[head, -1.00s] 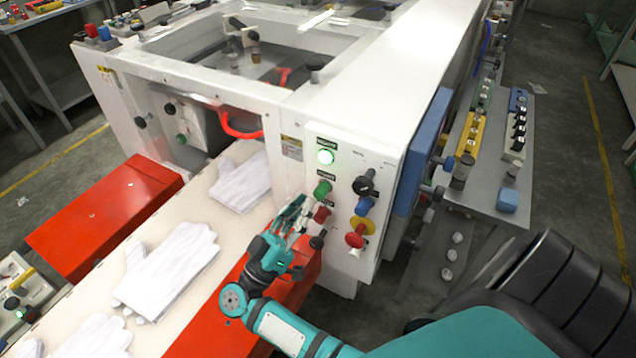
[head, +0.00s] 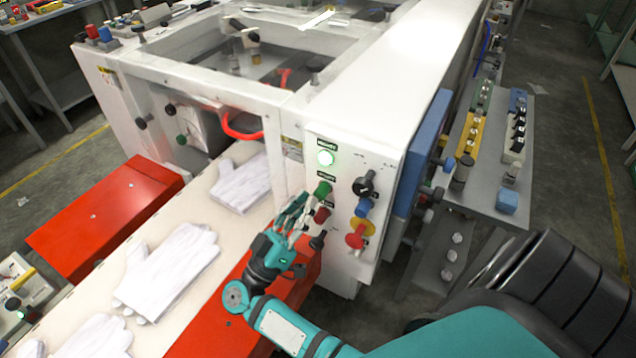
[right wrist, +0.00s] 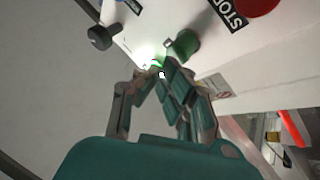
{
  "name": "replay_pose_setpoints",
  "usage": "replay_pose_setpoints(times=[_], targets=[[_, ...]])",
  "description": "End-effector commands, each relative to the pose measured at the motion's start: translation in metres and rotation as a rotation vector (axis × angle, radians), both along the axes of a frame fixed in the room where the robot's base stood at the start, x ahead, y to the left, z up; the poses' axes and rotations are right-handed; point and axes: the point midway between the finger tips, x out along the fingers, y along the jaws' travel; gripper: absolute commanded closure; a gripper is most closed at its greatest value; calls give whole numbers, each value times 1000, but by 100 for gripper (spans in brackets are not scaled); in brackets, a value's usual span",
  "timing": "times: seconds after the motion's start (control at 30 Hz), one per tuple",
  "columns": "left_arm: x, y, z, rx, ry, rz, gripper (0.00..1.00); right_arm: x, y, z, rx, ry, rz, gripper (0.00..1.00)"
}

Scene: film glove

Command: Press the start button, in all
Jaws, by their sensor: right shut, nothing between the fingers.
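A red button (head: 322,214) is just under the green one. My right gripper (head: 298,205) is shut and empty, just left of these two buttons. In the right wrist view its fingertips (right wrist: 161,72) are together beside the green button (right wrist: 184,45), and the lamp's glow (right wrist: 150,60) shows behind them. I cannot tell whether the fingertips touch the panel. A STOP label (right wrist: 229,12) shows by the red button (right wrist: 258,5). My left gripper is not in view.
A red emergency knob on a yellow disc (head: 358,236), a blue knob (head: 363,207) and black knobs (head: 364,187) are on the same panel. White gloves (head: 168,270) lie on the pale conveyor bed (head: 205,232) at left. A blue side panel (head: 420,165) is on the right.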

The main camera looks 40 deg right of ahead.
Motion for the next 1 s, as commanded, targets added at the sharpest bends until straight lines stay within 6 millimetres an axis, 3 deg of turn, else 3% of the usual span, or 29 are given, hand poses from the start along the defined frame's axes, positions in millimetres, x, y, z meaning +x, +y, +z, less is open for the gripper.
replay_pose_setpoints(times=[1.0], targets=[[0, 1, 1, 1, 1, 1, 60, 4, -8, 0, 0, 0, 0, 100]])
